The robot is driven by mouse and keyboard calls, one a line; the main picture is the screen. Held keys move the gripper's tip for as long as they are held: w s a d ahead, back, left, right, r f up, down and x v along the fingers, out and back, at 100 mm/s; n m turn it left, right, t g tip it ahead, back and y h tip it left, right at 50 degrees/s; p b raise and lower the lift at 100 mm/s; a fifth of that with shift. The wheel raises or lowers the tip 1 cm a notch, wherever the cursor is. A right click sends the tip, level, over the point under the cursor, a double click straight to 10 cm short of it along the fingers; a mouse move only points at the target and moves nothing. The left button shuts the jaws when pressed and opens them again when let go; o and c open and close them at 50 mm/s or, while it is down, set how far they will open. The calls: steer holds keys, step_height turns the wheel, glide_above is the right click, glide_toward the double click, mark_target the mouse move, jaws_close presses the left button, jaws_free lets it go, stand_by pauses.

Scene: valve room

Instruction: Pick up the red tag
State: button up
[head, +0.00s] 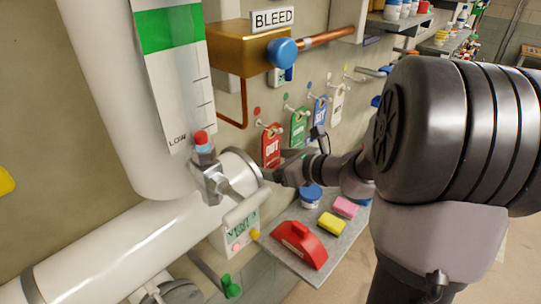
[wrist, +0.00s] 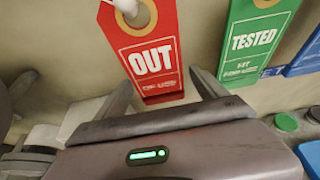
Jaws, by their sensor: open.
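The red tag (head: 271,147), marked OUT, hangs from a hook on the wall; it also shows in the wrist view (wrist: 152,62). My gripper (head: 270,176) is just below it in the head view. In the wrist view my gripper (wrist: 165,91) is open, with one finger on each side of the tag's lower end. Nothing is held. I cannot tell whether the fingers reach as deep as the tag or touch it.
A green tag (head: 298,128), a blue tag (head: 320,111) and a white tag (head: 337,104) hang to the right. Below, a shelf (head: 285,262) holds a red object (head: 300,244), a yellow sponge (head: 331,223) and a pink sponge (head: 345,207). A white pipe (head: 130,250) lies to the left.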

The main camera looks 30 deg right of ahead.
steer(key=c, duration=1.4)
steer(key=shift+r, duration=0.1)
